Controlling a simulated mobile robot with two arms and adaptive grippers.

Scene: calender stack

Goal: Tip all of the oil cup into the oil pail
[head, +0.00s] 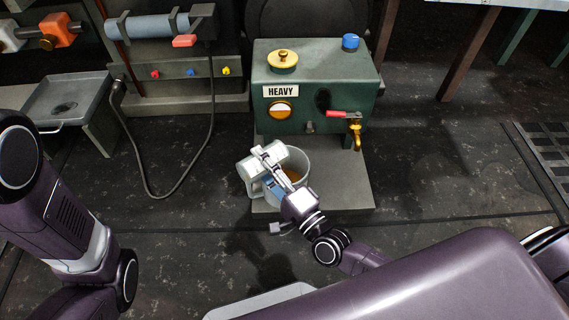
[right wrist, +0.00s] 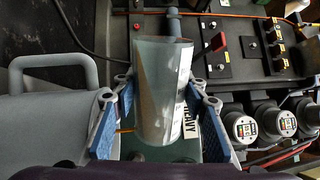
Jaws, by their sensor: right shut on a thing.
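The oil pail (head: 301,160) is a pale grey vessel with a handle on its left, standing on the base plate in front of the green machine. Amber oil shows inside it. My right gripper (head: 266,168) is over the pail's left side, shut on the oil cup (head: 249,169), a pale cylinder that looks tilted. In the right wrist view the cup (right wrist: 160,90) sits between the blue finger pads. I cannot tell how much oil is in it, or whether any is flowing. My left arm shows at the left; its gripper is out of view.
The green machine (head: 310,85) with a HEAVY label and a brass tap (head: 357,135) stands just behind the pail. A grey tray stand (head: 68,95) is at the left, with a dark cable (head: 185,185) on the floor.

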